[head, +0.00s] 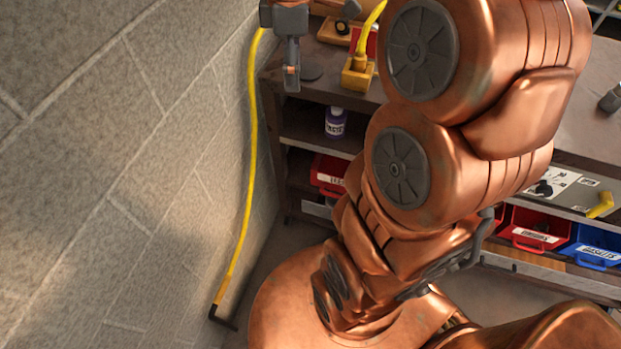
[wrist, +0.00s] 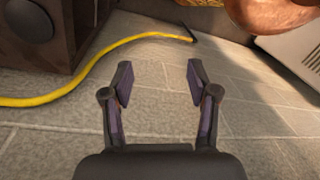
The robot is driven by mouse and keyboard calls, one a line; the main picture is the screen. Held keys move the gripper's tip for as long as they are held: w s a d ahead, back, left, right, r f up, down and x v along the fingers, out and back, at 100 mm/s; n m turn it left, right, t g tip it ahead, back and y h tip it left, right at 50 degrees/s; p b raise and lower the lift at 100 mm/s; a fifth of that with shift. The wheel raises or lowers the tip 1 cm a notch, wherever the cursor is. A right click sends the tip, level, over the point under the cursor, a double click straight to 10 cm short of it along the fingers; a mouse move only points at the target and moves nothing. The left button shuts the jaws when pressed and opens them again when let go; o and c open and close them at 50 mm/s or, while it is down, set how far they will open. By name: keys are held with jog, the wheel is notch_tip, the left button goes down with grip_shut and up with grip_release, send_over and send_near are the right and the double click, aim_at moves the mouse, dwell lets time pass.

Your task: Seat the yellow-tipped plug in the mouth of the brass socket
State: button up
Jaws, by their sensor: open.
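A yellow cable (head: 250,140) hangs along the wall at the left of the head view. Its lower end is a dark angled piece (head: 220,318) near the floor. The cable also crosses the upper left of the wrist view (wrist: 90,70), ending in a dark piece (wrist: 191,31) beyond my fingers. My gripper (wrist: 160,80) is open, with nothing between its fingers. In the head view my gripper (head: 291,78) is near the shelf's left corner, right of the cable and apart from it. I cannot pick out the yellow-tipped plug or the brass socket for certain.
A dark shelf unit (head: 335,150) holds a purple-labelled bottle (head: 335,122), red bins (head: 535,228) and a blue bin (head: 597,245). On its top is a yellow block (head: 358,74) with a yellow cord. The stone wall (head: 100,150) bounds the left. My arm hides much of the middle.

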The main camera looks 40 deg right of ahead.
jog(key=s+a+f+m, duration=0.5)
jog(key=s, duration=0.4)
jog(key=s+a+f+m+g, duration=0.1)
jog(key=s+a+f+m, duration=0.4)
jog(key=s, duration=0.4)
jog(key=shift+s+f+m+h, duration=0.25)
jog(key=shift+s+m+h, duration=0.15)
jog(key=shift+a, duration=0.1)
jog(key=shift+r+p, duration=0.35)
jog(key=shift+c, duration=0.2)
